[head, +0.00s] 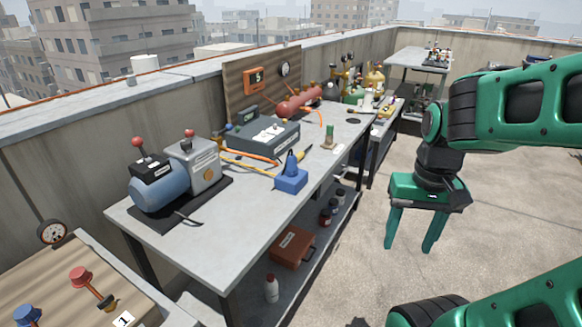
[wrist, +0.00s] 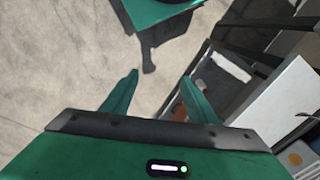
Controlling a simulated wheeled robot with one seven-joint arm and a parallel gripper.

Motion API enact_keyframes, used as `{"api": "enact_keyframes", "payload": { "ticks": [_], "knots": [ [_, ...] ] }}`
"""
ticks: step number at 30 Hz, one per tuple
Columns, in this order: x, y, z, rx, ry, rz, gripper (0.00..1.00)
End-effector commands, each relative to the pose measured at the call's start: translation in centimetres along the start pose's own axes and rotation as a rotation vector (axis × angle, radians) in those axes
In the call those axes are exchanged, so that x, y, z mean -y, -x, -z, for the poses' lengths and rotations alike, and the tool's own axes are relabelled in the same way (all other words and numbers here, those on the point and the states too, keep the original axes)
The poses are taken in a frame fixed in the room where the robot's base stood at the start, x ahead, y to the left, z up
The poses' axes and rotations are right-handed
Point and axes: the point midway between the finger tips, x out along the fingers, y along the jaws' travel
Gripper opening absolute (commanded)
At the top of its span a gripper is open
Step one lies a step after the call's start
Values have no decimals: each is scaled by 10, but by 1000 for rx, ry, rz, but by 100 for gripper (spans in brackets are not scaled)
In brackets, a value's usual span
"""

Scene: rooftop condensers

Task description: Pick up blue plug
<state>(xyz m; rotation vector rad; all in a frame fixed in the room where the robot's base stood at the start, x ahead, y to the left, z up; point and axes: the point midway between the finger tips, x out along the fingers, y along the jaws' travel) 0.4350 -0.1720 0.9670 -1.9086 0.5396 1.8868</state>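A blue plug-like cap (head: 27,315) sits at the lower left corner of the head view, on a wooden board, and the picture's edge cuts it off. A red cap of similar shape (head: 81,276) with a short stem lies to its right. A separate blue block with a cone on top (head: 291,181) stands on the long workbench. My gripper (head: 410,249) is open and empty, pointing down over bare floor to the right of the workbench. In the wrist view its fingers (wrist: 160,77) are apart with only floor between them. No blue plug shows in the wrist view.
The long grey workbench (head: 238,232) carries a blue tank, a grey box with a red knob, a grey console (head: 262,137) and hoses. A red-brown toolbox (head: 293,247) and bottles are on its lower shelf. The concrete floor (head: 365,290) is open.

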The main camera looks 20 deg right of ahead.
Motion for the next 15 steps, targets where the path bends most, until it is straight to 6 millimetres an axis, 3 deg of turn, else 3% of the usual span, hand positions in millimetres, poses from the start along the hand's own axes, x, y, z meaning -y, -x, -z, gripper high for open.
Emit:
{"api": "enact_keyframes", "payload": {
  "ticks": [6,15],
  "knots": [
    [40,-38,45,-9,-43,62,53],
    [115,-95,92,19,-174,282,53]
  ]
}}
